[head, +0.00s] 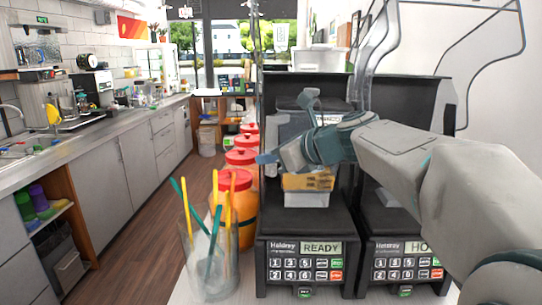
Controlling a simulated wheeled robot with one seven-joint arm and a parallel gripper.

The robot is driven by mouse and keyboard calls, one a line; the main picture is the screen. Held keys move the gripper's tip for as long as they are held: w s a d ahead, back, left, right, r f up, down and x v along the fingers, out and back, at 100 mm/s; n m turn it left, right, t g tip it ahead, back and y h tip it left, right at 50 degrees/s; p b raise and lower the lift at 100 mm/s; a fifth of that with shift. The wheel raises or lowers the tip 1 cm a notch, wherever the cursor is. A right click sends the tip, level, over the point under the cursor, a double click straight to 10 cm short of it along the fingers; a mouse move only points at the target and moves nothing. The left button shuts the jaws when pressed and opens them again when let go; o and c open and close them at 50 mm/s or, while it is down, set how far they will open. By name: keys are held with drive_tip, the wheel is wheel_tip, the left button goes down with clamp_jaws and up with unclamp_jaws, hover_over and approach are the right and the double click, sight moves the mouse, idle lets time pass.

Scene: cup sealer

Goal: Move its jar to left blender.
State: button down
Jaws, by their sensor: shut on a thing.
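The left blender (304,266) is a black machine with a keypad and a display reading READY. A grey jar (290,125) stands upright inside its dark bay, partly hidden by my arm. A pale base (306,199) shows below it, above the left blender's platform; I cannot tell whether they touch. My gripper (288,156) is in front of the left bay, shut on the jar, with its grip partly hidden by my wrist. A yellow-brown part (308,181) shows just under the wrist.
The right blender (402,262) stands close beside, largely behind my arm. Clear raised covers (385,35) rise above both. A glass cup of coloured sticks (211,262) and red-lidded orange containers (243,208) stand left of the left blender. A long counter (100,137) lies farther left.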

idle(0.3)
drive_tip(key=c, duration=1.3)
unclamp_jaws()
drive_tip(key=shift+o, duration=0.2)
drive_tip(key=shift+f, duration=0.3)
drive_tip(key=b+v, duration=0.1)
drive_tip(key=v, duration=1.3)
drive_tip(key=shift+r, duration=0.2)
drive_tip(key=shift+a+f, duration=0.1)
drive_tip(key=s+d+f+n+g+h, duration=0.1)
drive_tip(key=s+f+n+g+h, duration=0.1)
drive_tip(key=s+f+n, duration=0.3)
drive_tip(key=s+d+f+n+g+h, duration=0.1)
drive_tip(key=s+f+n+h, duration=0.4)
drive_tip(key=f+n, duration=0.6)
drive_tip(key=s+d+f+n+g+h, duration=0.2)
drive_tip(key=s+f+n, duration=0.5)
drive_tip(key=f, duration=0.8)
drive_tip(key=shift+s+d+f+n+g+h, duration=0.3)
drive_tip(key=shift+d+n+h, duration=0.25)
drive_tip(key=shift+n+h, duration=0.25)
